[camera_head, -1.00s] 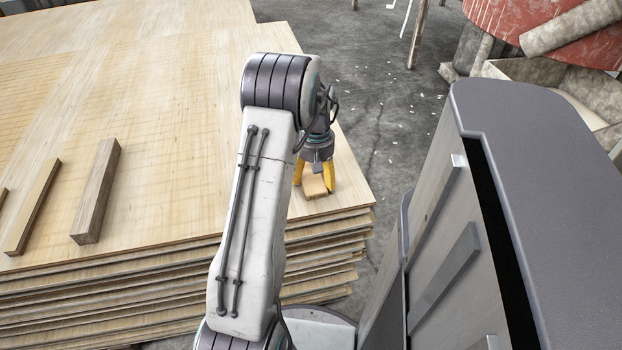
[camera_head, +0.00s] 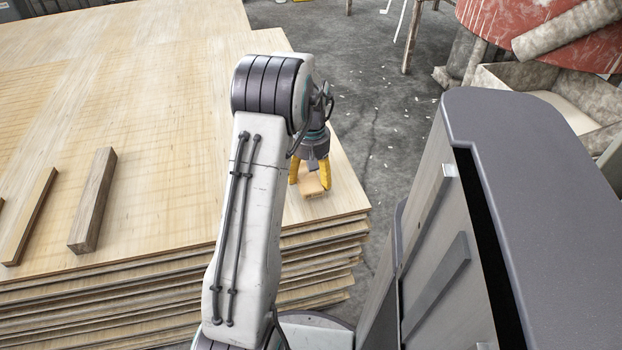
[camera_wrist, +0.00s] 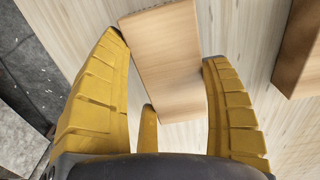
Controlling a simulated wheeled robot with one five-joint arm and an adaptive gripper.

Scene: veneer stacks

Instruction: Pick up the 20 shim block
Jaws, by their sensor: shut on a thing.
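The shim block (camera_head: 312,187) is a small light-wood block over the near right corner of the veneer stack (camera_head: 345,205). In the wrist view the shim block (camera_wrist: 168,60) lies tilted between the yellow fingers. My gripper (camera_head: 309,183) is shut on it, with a finger on each side. A faint dark mark shows on its near end, too small to read. I cannot tell for sure whether its underside is clear of the top sheet.
A darker wooden bar (camera_head: 93,200) and a lighter one (camera_head: 29,216) lie on the stack at the left. A brown block (camera_wrist: 300,45) shows at the right in the wrist view. Grey floor (camera_head: 375,110) lies beyond the stack's right edge.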

